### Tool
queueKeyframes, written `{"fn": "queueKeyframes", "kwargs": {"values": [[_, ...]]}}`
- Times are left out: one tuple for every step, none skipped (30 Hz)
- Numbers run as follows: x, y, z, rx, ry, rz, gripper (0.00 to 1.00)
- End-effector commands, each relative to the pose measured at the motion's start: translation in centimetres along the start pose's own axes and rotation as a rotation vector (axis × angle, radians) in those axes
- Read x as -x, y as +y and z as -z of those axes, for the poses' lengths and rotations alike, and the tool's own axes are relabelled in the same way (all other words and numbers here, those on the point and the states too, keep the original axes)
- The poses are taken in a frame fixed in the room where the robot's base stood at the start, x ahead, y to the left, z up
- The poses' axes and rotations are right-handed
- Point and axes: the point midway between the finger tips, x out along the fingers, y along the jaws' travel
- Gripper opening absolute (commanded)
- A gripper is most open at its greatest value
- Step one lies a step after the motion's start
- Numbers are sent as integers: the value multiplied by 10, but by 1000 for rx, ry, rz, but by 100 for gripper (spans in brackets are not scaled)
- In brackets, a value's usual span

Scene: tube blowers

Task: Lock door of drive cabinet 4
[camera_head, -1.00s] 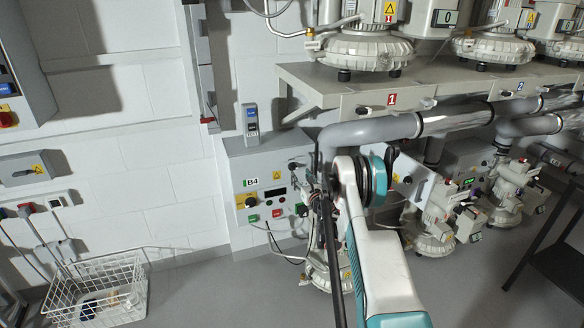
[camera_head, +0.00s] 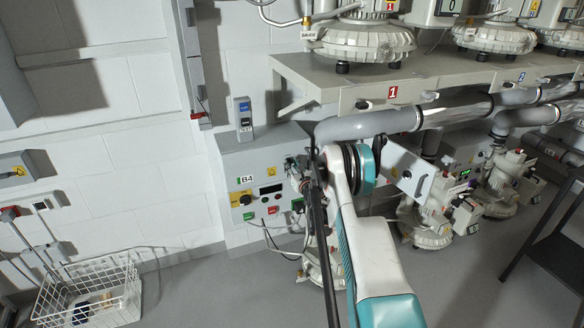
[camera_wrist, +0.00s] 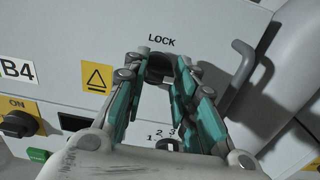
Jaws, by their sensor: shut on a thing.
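Drive cabinet 4, labelled B4 (camera_head: 256,165), is a light grey box on the white wall in the head view. In the wrist view, its B4 label (camera_wrist: 17,71) is at the left edge. A dark round lock knob (camera_wrist: 157,72) sits under the word LOCK. My gripper (camera_wrist: 160,64) is shut on this knob, with a fingertip on either side that partly hides it. A grey bar handle (camera_wrist: 241,68) stands out to the right of the knob, apart from the fingers.
A thick grey pipe (camera_head: 370,125) passes close above my arm. A wire basket (camera_head: 88,292) stands on the floor at left.

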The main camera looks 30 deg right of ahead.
Motion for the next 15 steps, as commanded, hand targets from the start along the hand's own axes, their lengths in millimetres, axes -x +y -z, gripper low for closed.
{"fn": "queueKeyframes", "kwargs": {"values": [[0,0,0,0,0,0,2],[0,0,0,1,0,0,2],[0,0,0,4,0,0,2],[0,0,0,7,0,0,2],[0,0,0,12,0,0,2],[0,0,0,19,0,0,2],[0,0,0,26,0,0,2],[0,0,0,35,0,0,2],[0,0,0,50,0,0,2],[0,0,0,62,0,0,2],[0,0,0,78,0,0,2],[0,0,-1,99,0,0,2],[0,0,-1,119,0,0,2],[0,0,-1,139,0,0,2],[0,1,-1,168,0,0,2]]}}
